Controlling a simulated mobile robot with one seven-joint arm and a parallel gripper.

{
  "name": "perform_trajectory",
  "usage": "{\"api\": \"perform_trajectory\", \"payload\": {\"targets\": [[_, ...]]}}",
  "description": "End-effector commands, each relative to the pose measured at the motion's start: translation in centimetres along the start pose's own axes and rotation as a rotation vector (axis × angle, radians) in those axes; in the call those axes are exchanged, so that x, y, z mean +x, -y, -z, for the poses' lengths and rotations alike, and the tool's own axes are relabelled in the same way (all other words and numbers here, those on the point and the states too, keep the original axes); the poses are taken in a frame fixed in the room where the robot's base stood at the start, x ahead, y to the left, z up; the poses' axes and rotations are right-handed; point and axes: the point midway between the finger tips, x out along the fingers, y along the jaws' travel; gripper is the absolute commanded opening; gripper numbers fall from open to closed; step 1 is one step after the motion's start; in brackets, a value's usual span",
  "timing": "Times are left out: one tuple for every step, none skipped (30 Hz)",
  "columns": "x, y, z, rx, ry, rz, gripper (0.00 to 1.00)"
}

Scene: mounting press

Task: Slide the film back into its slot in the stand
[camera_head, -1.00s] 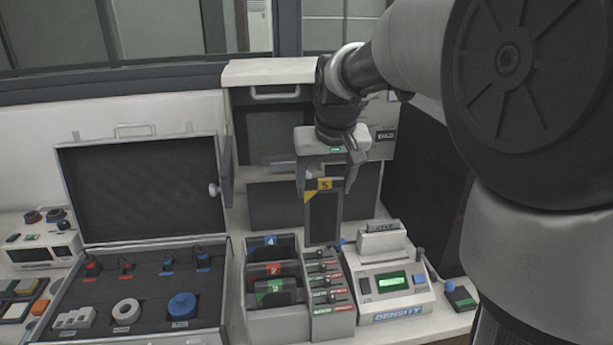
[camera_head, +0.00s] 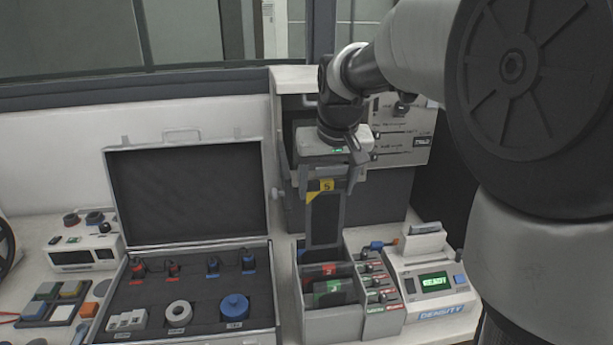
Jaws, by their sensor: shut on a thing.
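My gripper (camera_head: 327,178) is shut on the top of a dark film (camera_head: 323,220) with a yellow label marked 5. The film hangs upright in a grey frame above the rear of the stand. The stand (camera_head: 333,325) is a grey open-topped box on the bench. It holds a film with a red label (camera_head: 328,270) and one with a green label (camera_head: 332,287). I cannot tell whether the held film's lower end touches the stand.
A row of small levers (camera_head: 378,285) adjoins the stand's right side. The density meter (camera_head: 433,280) stands right of that. An open case (camera_head: 190,290) with plugs and round parts lies left. A grey cabinet (camera_head: 380,195) rises close behind the gripper.

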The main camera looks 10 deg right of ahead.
Motion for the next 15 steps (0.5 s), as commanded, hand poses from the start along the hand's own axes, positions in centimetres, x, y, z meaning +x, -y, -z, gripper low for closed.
{"api": "perform_trajectory", "payload": {"targets": [[0.7, 0.0, -0.3, 0.000, 0.001, 0.000, 0.25], [1.0, 0.0, -0.4, 0.000, 0.001, 0.000, 0.25], [1.3, 0.0, -0.6, 0.000, 0.001, 0.000, 0.25], [1.5, 0.0, -0.7, 0.000, 0.001, 0.000, 0.25], [1.8, 0.0, -0.7, 0.000, 0.001, 0.000, 0.25], [2.0, 0.0, -0.8, 0.000, 0.000, 0.000, 0.25], [2.1, 0.0, -0.8, 0.000, 0.000, 0.000, 0.25], [2.1, 0.0, -0.9, 0.000, 0.000, 0.000, 0.25], [2.2, 0.0, -0.9, 0.000, 0.000, 0.000, 0.25], [2.1, 0.0, -0.9, 0.000, -0.001, 0.000, 0.25], [2.1, 0.0, -0.9, 0.000, -0.001, 0.000, 0.25], [2.1, 0.0, -0.8, 0.000, -0.001, 0.000, 0.25], [2.1, 0.0, -0.8, 0.000, 0.000, 0.000, 0.25], [2.1, 0.0, -0.8, 0.000, 0.000, 0.000, 0.25], [2.1, 0.0, -0.8, 0.000, 0.000, 0.000, 0.25]]}}
